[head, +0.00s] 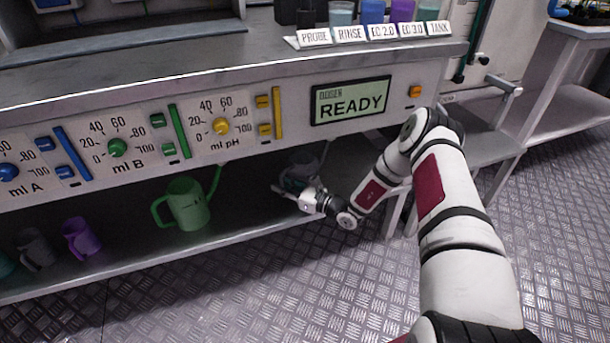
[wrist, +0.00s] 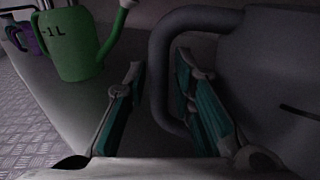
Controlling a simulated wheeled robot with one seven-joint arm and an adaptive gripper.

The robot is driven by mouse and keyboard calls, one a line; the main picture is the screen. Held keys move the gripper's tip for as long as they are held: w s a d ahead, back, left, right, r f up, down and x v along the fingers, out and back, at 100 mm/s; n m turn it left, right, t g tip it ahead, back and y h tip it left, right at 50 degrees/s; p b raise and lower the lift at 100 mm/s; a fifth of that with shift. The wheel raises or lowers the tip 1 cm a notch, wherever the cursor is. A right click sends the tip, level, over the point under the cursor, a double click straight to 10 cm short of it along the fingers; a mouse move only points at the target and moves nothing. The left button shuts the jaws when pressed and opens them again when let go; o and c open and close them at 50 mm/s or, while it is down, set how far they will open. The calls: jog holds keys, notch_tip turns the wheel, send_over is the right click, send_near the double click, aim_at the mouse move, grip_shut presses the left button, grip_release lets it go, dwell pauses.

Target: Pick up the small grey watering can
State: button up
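A grey watering can (head: 302,164) stands on the shelf under the dosing panel, in shadow and partly hidden by my gripper (head: 290,190) in the head view. In the wrist view its dark grey body (wrist: 275,75) fills the right side, and its looped handle (wrist: 158,85) reaches left. My gripper (wrist: 160,68) is open, with its teal-padded fingers on either side of the handle. A gap shows on the left of the handle; whether the right finger touches it I cannot tell.
A green watering can (head: 188,206) stands to the left on the same shelf; it also shows in the wrist view (wrist: 72,45). Farther left are a purple vessel (head: 82,238) and a grey vessel (head: 36,250). The counter and panel (head: 250,130) overhang the shelf.

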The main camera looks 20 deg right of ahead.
jog(key=shift+c, duration=0.5)
grip_shut()
jog(key=shift+r, duration=0.1)
